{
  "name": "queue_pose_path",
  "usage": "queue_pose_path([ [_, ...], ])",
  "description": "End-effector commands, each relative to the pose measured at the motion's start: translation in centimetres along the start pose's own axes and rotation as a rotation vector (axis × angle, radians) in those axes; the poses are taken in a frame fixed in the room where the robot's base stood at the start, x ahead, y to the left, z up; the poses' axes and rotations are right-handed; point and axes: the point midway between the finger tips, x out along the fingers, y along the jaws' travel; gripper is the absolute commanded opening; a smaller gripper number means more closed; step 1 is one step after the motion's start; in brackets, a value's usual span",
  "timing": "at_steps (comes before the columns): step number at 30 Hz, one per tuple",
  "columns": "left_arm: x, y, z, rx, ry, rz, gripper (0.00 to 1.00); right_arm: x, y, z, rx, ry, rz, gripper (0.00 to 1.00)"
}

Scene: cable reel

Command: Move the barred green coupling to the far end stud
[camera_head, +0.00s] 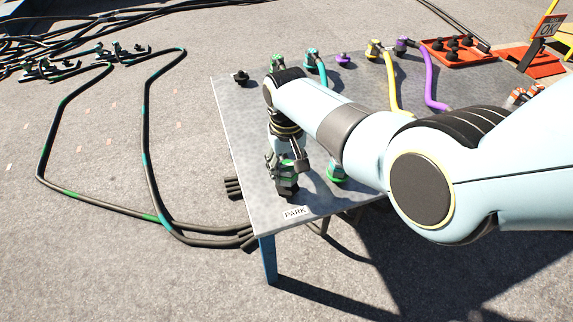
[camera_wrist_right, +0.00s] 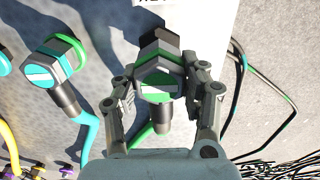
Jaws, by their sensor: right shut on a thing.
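My right gripper (camera_head: 287,162) is over the table's near left corner, just behind the PARK label. In the right wrist view its two fingers (camera_wrist_right: 162,88) are shut on the sides of the green coupling (camera_wrist_right: 160,80), which has a pale bar across its face. A green hose end shows below it, and a dark part shows just beyond it. I cannot tell whether the coupling touches the table or a stud. A bare black stud (camera_head: 241,77) stands at the table's far left corner. My left gripper is not in view.
A row of couplings on the far side includes a green one (camera_head: 278,62), a teal one (camera_head: 312,56) and a yellow one (camera_head: 374,47). A teal barred coupling (camera_wrist_right: 50,68) is left of my gripper in the wrist view. A red tray (camera_head: 455,54) stands farther right.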

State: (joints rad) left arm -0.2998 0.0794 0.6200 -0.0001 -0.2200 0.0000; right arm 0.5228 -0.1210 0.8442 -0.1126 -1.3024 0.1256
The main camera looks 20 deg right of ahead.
Motion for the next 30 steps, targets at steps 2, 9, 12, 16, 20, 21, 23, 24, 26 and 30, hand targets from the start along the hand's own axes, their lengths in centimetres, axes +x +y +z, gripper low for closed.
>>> queue_pose_path([
  [2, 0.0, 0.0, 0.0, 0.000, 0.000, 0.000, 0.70, -0.1, 0.0, -0.1, 0.000, 0.002, 0.000, 0.05],
  [9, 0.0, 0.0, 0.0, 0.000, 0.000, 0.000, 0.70, -0.1, 0.0, -0.1, 0.000, 0.002, 0.000, 0.05],
  [12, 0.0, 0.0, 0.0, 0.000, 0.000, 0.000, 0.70, -0.1, 0.0, -0.1, 0.000, 0.002, 0.000, 0.05],
  [16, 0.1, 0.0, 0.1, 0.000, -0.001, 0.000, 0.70, 0.1, 0.0, -0.1, 0.000, 0.002, 0.000, 0.05],
  [20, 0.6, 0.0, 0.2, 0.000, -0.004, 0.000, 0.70, 0.8, 0.0, -0.1, 0.000, 0.001, 0.000, 0.05],
  [21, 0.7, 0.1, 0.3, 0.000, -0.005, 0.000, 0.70, 1.0, 0.0, -0.1, 0.000, 0.001, 0.000, 0.05],
  [23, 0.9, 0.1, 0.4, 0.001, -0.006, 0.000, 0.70, 1.3, 0.0, -0.1, 0.000, 0.001, 0.000, 0.05],
  [24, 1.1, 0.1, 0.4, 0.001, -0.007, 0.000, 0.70, 1.5, 0.0, -0.1, 0.000, 0.001, 0.000, 0.05],
  [26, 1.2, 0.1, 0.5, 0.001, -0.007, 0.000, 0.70, 1.7, 0.0, -0.1, 0.000, 0.001, 0.000, 0.05],
  [30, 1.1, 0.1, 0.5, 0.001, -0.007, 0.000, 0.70, 1.7, 0.0, -0.1, 0.000, 0.003, 0.000, 0.05],
])
